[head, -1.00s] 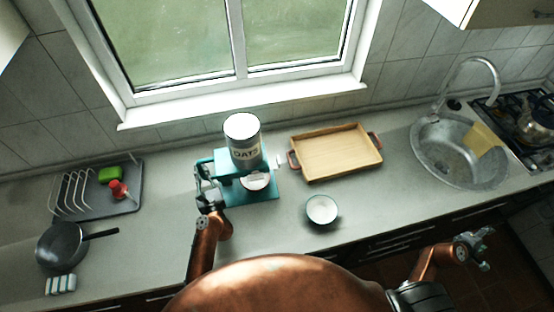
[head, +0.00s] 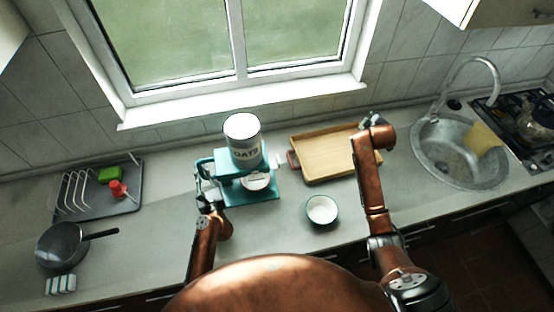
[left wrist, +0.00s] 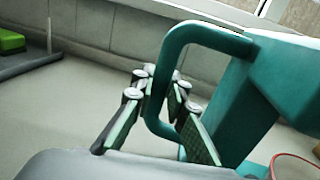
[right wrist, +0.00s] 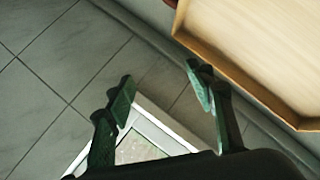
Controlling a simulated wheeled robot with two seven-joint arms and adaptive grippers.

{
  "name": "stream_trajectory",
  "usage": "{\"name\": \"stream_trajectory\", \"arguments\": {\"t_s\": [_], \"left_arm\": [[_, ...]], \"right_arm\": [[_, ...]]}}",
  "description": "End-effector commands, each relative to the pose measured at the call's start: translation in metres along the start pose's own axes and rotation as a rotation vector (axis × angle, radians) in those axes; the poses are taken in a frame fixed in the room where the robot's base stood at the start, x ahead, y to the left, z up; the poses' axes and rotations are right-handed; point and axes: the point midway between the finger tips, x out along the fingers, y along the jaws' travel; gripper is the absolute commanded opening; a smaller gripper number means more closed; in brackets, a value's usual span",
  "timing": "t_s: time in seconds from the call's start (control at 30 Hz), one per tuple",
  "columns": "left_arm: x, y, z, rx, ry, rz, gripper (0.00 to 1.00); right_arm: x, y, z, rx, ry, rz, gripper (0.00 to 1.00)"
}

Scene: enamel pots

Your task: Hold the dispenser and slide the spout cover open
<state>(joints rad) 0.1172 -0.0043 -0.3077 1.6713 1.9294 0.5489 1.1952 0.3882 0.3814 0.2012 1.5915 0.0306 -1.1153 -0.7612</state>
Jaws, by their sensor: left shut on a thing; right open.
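The teal dispenser (head: 241,166) stands on the counter with a metal OATS canister (head: 243,142) on top. A white bowl (head: 256,181) sits under it on the teal base. A small pale tab, which may be the spout cover (head: 277,161), sticks out at its right side. My left gripper (head: 206,194) is at the dispenser's left side. In the left wrist view its fingers (left wrist: 160,105) are shut around the teal handle (left wrist: 165,75). My right gripper (head: 370,120) is above the tray's far right corner. Its fingers (right wrist: 160,95) are apart and empty in the right wrist view.
The wooden tray (head: 322,161) lies right of the dispenser, partly under my right arm. A small bowl (head: 321,210) stands in front. A dish rack (head: 75,195), a pan (head: 62,246) and a sponge (head: 60,285) are at left. The sink (head: 445,150) is at right.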

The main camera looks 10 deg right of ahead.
Motion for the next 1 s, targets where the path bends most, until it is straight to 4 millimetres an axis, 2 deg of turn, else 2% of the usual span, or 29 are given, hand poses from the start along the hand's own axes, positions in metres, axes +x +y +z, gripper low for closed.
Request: {"name": "stream_trajectory", "arguments": {"t_s": [0.03,0.13,0.2,0.3,0.4,0.43,0.5,0.57,0.7,0.8,1.0], "left_arm": [[0.0,0.0,0.0,0.0,0.0,0.0,0.0],[0.0,0.0,0.0,0.0,0.0,0.0,0.0],[0.0,0.0,0.0,0.0,0.0,0.0,0.0],[0.0,0.0,0.0,0.0,0.0,0.0,0.0],[0.0,0.0,0.0,0.0,0.0,0.0,0.0],[0.0,0.0,0.0,0.0,0.0,0.0,0.0],[0.0,0.0,0.0,0.0,0.0,0.0,0.0],[0.0,0.0,0.0,0.0,0.0,0.001,0.0],[0.0,0.001,0.0,0.0,0.0,0.001,0.0],[0.0,0.001,0.0,0.0,0.0,0.002,0.0],[0.0,0.001,0.0,0.001,0.0,0.002,0.0]], "right_arm": [[-0.004,-0.002,-0.045,-0.013,0.058,-0.037,0.49],[-0.018,-0.021,-0.127,-0.049,0.158,-0.141,0.49],[-0.034,-0.039,-0.181,-0.089,0.219,-0.222,0.49],[-0.067,-0.072,-0.252,-0.176,0.286,-0.355,0.49],[-0.106,-0.111,-0.303,-0.29,0.312,-0.495,0.49],[-0.117,-0.122,-0.312,-0.327,0.309,-0.536,0.49],[-0.144,-0.148,-0.327,-0.417,0.288,-0.629,0.49],[-0.165,-0.167,-0.33,-0.493,0.255,-0.702,0.49],[-0.203,-0.195,-0.317,-0.643,0.139,-0.837,0.49],[-0.221,-0.204,-0.301,-0.718,0.057,-0.902,0.49],[-0.238,-0.209,-0.279,-0.786,-0.041,-0.967,0.49]]}}
